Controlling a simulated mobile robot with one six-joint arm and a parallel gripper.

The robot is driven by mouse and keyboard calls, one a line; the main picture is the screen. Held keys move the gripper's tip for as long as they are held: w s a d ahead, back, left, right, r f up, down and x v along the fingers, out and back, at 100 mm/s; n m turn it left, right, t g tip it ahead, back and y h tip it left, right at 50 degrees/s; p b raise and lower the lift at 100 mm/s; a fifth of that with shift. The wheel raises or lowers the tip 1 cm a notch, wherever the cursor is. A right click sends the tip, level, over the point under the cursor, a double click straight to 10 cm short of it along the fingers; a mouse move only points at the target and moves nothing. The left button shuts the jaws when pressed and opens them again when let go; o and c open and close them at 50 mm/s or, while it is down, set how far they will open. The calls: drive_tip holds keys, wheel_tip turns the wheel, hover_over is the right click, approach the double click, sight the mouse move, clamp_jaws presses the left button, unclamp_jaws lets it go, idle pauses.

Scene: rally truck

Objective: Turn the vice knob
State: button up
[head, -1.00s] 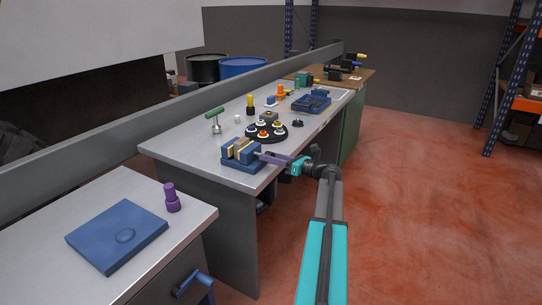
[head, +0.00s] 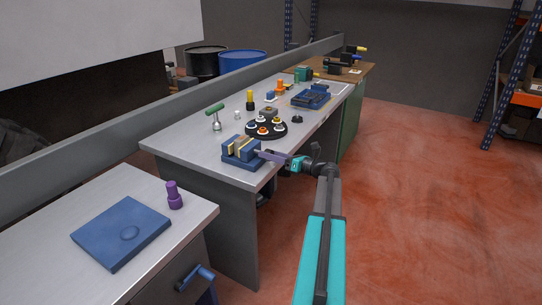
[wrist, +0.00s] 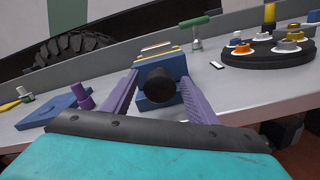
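The blue vice (head: 240,153) with yellowish jaw faces sits at the near edge of the grey workbench. In the wrist view the vice (wrist: 160,62) is straight ahead, with its round black knob (wrist: 160,86) facing me. My gripper (head: 264,154) has purple fingers reaching toward the knob side of the vice. In the wrist view my gripper (wrist: 160,77) is open, one finger on each side of the knob, with a gap visible on both sides. The knob is hidden behind the fingers in the head view.
A green-handled tool (head: 215,115) stands behind the vice. A round black tray (head: 280,129) with several coloured pieces lies beyond it. A nearer bench holds a blue plate (head: 110,240) and a purple piece (head: 174,195). Red floor is clear at right.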

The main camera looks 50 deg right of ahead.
drive_tip(key=shift+s, duration=0.1)
idle(0.3)
drive_tip(key=b+v, duration=0.1)
drive_tip(key=v, duration=1.2)
drive_tip(key=shift+s+b, duration=0.35)
idle(0.5)
